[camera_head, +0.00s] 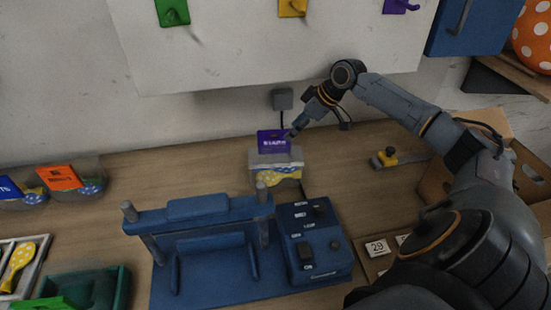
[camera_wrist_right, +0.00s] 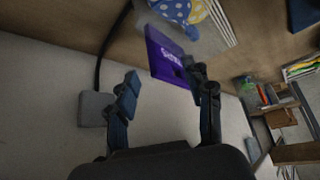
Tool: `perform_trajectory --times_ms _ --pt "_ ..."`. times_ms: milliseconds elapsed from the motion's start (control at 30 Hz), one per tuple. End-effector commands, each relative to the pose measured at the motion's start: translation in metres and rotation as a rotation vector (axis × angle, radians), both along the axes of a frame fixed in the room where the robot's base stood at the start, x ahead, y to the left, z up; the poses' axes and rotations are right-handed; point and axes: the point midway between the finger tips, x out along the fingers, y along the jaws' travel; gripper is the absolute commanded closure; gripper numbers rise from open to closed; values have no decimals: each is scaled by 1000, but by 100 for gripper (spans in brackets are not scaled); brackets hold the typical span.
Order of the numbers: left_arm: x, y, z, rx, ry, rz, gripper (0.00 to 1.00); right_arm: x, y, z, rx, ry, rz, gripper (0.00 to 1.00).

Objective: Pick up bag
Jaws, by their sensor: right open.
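A flat purple piece with white lettering, which looks like the top of a bag (camera_head: 273,142), stands up out of a small clear bin (camera_head: 262,158) behind the blue machine. It also shows in the right wrist view (camera_wrist_right: 163,52), just beyond my fingertips. My right gripper (camera_head: 296,131) is at the upper right edge of the purple piece. In the right wrist view the fingers (camera_wrist_right: 163,86) are spread, with the near edge of the purple piece close to the right finger. I cannot tell whether they touch. My left gripper is not in view.
A blue machine (camera_head: 208,207) with a control box (camera_head: 316,252) stands in front of the bin. A grey wall socket (camera_head: 283,99) with a cable is just behind. Orange (camera_head: 58,177) and blue pieces stand in bins at the left. A cardboard box (camera_head: 440,183) is at the right.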

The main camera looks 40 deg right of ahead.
Motion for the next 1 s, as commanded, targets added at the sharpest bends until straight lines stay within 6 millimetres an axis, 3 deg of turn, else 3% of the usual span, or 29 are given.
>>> perform_trajectory --times_ms 100,233,567,833,1000 --pt "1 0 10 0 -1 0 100 15 9 5 3 -4 3 49" --pt "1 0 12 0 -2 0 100 22 12 -16 1 1 1 49" --pt "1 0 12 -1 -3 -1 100 26 14 -25 -2 0 1 49" --pt "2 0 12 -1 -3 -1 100 26 14 -24 -2 0 1 100" --pt "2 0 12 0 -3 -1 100 26 14 -24 -2 0 1 100"
